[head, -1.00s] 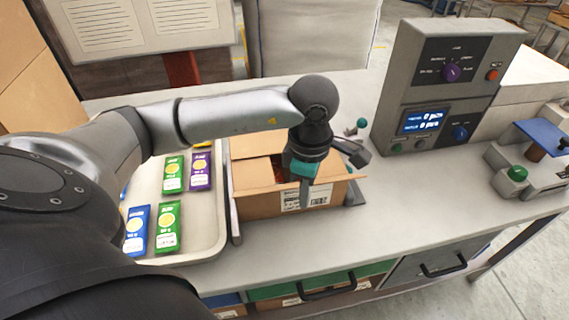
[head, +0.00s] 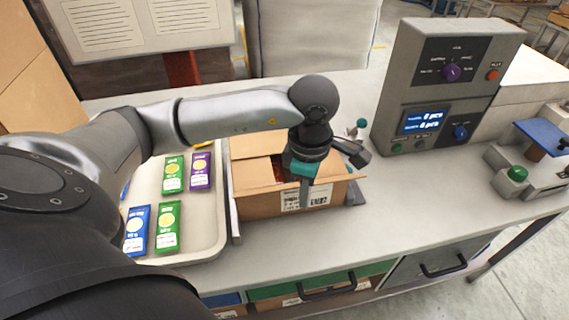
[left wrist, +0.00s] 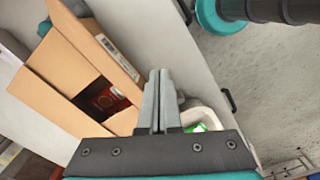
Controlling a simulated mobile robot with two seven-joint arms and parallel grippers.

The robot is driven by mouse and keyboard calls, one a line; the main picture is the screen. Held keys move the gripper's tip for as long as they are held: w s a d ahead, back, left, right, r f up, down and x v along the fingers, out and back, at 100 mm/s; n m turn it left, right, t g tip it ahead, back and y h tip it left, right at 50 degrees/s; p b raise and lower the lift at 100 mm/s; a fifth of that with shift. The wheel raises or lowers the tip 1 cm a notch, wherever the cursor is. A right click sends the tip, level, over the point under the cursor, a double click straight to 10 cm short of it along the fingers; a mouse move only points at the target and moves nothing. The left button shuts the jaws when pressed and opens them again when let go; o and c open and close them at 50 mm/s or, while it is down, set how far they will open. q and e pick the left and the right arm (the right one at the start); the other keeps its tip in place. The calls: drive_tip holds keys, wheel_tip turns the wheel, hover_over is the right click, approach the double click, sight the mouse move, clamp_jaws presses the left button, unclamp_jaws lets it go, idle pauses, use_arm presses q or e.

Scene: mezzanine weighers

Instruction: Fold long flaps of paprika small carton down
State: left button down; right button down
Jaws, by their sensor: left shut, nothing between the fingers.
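The small brown cardboard carton (head: 262,204) stands on the bench with a white label on its near side. A back flap (head: 258,146) shows behind its top, and a flap sticks out at the right end. The top is partly open, with something dark red (head: 279,173) inside; it also shows in the left wrist view (left wrist: 108,99). My left gripper (head: 304,205) points down at the carton's near side, its fingers overlapping the label. Its fingers (left wrist: 160,75) are together and empty. Whether they touch the carton is unclear. My right gripper is not in view.
A white tray (head: 200,250) with green, blue and purple packets stands left of the carton. A grey weigher (head: 440,85) with a display stands at the right, beside a device with a green button (head: 517,174). The bench front (head: 400,215) is clear.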

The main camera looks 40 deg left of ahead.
use_arm(q)
drive_tip(key=shift+w+a+r+b, duration=0.1)
drive_tip(key=shift+w+a+r, duration=0.25)
drive_tip(key=shift+w+a, duration=0.3)
drive_tip(key=shift+w+a+r+b, duration=0.15)
drive_tip(key=shift+w+a+r, duration=0.2)
drive_tip(key=shift+w+a, duration=0.35)
drive_tip(key=shift+w+a+r+b, duration=0.1)
drive_tip(key=shift+w+a+r, duration=0.3)
drive_tip(key=shift+a, duration=0.4)
drive_tip(key=shift+w, duration=0.1)
drive_tip(key=shift+w+a+r+b, duration=0.15)
drive_tip(key=shift+w+a+b, duration=0.1)
drive_tip(key=shift+w+a, duration=0.5)
drive_tip(key=shift+w+a+r+b, duration=0.2)
drive_tip(key=shift+w+a, duration=0.35)
drive_tip(key=shift+a, duration=0.25)
drive_tip(key=shift+f, duration=0.1)
